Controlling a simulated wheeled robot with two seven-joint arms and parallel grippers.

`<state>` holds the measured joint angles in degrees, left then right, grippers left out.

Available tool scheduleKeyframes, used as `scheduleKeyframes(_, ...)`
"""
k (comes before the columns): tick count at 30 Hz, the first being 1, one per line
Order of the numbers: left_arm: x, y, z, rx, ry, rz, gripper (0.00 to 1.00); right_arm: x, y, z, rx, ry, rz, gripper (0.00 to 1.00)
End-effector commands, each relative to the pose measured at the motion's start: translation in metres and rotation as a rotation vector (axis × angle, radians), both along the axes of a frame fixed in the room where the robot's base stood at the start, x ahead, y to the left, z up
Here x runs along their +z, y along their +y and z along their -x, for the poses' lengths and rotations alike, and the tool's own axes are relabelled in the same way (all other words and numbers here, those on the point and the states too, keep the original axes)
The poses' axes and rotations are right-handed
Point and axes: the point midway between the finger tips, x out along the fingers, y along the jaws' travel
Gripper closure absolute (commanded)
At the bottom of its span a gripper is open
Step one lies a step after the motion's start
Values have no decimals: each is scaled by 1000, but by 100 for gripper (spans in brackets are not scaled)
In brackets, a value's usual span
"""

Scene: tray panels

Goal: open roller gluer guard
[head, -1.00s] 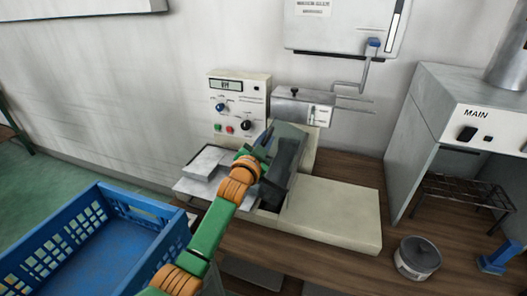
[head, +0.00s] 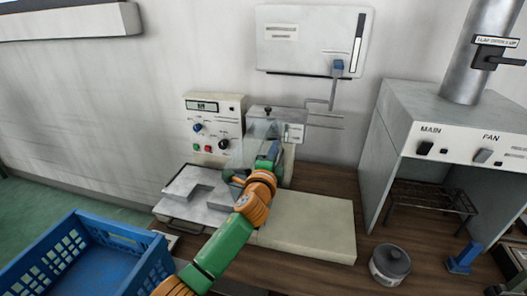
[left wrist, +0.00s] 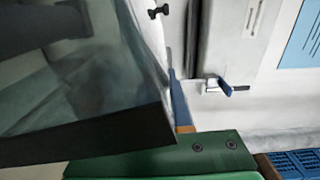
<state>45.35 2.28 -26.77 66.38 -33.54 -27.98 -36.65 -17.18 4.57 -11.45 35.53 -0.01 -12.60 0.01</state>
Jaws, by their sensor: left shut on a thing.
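The roller gluer stands on the wooden bench, with a cream control panel (head: 213,128) and a cream flat bed (head: 305,226). Its guard (head: 258,131) is a smoky see-through panel that now stands raised, near upright, in front of the machine's back. My left gripper (head: 268,160) is shut on the guard, and the arm hides part of the rollers. In the left wrist view the guard (left wrist: 75,85) fills the upper left, its dark edge close to the gripper; the fingertips are mostly hidden there. My right gripper is not in view.
A blue crate (head: 75,262) is at the lower left. A grey pot (head: 390,264) and a blue stand (head: 463,258) are on the bench at right, before a grey hood (head: 425,120). A white box (head: 312,40) with a blue-handled lever hangs on the wall above.

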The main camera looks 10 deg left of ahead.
Motion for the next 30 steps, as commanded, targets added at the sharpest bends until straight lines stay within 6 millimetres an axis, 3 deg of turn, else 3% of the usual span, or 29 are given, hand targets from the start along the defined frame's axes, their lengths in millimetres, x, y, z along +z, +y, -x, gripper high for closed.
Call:
scheduleKeyframes(15, -11, -52, 2, -2, -23, -433, 100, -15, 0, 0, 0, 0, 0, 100)
scheduleKeyframes(30, -21, -70, 2, -2, -27, -613, 100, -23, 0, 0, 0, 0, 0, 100)
